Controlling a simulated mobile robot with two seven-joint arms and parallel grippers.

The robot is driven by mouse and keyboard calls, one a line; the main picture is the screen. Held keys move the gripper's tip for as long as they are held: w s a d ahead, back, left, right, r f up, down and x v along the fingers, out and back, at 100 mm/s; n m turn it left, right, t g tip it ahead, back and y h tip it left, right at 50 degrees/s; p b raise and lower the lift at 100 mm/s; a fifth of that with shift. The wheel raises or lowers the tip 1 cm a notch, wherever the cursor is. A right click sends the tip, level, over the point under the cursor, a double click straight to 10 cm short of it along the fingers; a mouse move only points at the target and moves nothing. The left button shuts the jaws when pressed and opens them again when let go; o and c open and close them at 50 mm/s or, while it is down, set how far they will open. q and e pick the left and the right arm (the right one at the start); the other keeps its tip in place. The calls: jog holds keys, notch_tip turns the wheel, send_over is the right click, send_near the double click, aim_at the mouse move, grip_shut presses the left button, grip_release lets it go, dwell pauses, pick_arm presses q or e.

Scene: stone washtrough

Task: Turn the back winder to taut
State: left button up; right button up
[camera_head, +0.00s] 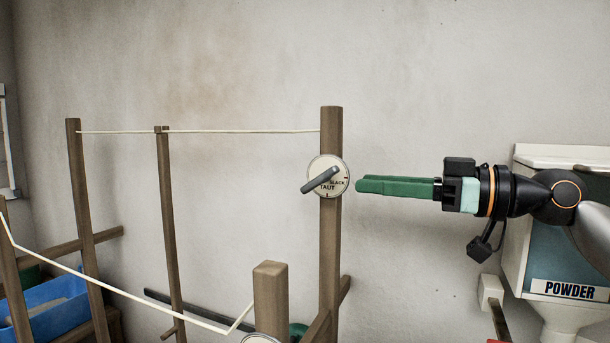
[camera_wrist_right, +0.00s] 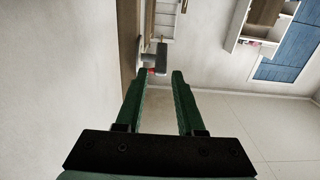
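The back winder (camera_head: 325,177) is a round pale dial marked SLACK and TAUT on a tall brown post (camera_head: 330,250). Its grey lever (camera_head: 320,180) slants from upper right to lower left across the dial, its end past the left rim. My right gripper (camera_head: 360,185), with green fingers, points left at the dial from just to its right; no contact shows. In the right wrist view its fingers (camera_wrist_right: 160,73) are apart with nothing between them, and what looks like the winder's grey lever (camera_wrist_right: 155,58) is just beyond the tips. My left gripper is not in view.
The back line (camera_head: 230,131) runs nearly straight between posts; the front line (camera_head: 120,291) sags to a nearer post (camera_head: 270,300). A POWDER box (camera_head: 570,290) hangs at right, near my arm. A blue crate (camera_head: 50,300) is at lower left.

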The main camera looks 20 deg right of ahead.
aim_at(303, 187)
jog(key=p+x, duration=0.1)
jog(key=x, duration=0.1)
jog(key=p+x, duration=0.1)
jog(key=p, duration=0.1)
jog(key=r+p+x, duration=0.1)
jog(key=p+x, duration=0.1)
jog(key=shift+w+a, duration=0.15)
jog(key=shift+a, duration=0.2)
jog(key=p+x, duration=0.1)
jog(key=x, duration=0.2)
jog(key=p+x, duration=0.1)
jog(key=x, duration=0.1)
jog(key=shift+d+f+p, duration=0.1)
jog(key=shift+f+p, duration=0.2)
jog(key=shift+w+a+f, duration=0.15)
jog(key=shift+w+a, duration=0.2)
jog(key=shift+w, duration=0.1)
grip_shut()
